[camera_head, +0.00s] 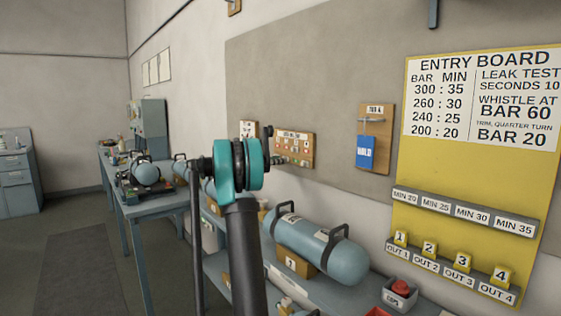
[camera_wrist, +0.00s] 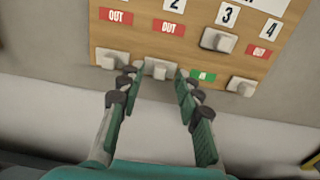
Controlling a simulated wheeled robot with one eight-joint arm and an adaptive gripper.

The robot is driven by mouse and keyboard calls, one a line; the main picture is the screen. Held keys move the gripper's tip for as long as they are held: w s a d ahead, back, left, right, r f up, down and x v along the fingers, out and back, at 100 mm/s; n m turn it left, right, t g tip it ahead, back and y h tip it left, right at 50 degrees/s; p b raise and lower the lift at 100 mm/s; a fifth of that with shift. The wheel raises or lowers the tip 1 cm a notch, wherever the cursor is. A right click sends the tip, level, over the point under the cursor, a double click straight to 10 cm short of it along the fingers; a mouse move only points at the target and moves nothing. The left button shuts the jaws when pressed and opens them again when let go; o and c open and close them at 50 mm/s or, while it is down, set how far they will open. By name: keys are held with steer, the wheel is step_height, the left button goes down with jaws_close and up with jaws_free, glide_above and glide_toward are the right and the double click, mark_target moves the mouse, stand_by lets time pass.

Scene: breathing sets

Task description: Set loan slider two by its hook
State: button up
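In the wrist view a wooden slider board (camera_wrist: 146,44) carries several pale knobs under numbers and labels. Slider two's knob (camera_wrist: 158,68) is low, below a red OUT label, between my fingertips. My gripper (camera_wrist: 157,76) is open, with one finger on each side of this knob; I cannot tell whether either touches it. Slider three's knob (camera_wrist: 218,40) is higher, with a green label below it. Slider four's knob (camera_wrist: 241,87) is low, under its red OUT label. In the camera_head view the board (camera_head: 294,149) is on the wall, and my wrist hides most of my gripper.
Another low knob (camera_wrist: 108,59) is just left of slider two. A blue cylinder (camera_head: 315,244) lies on the bench below. A board with a blue tag (camera_head: 366,153) and the yellow entry board (camera_head: 470,165) are to the right. Floor at left is clear.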

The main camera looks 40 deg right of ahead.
steer(key=shift+d, duration=0.9)
jaws_close()
steer(key=shift+w, duration=0.1)
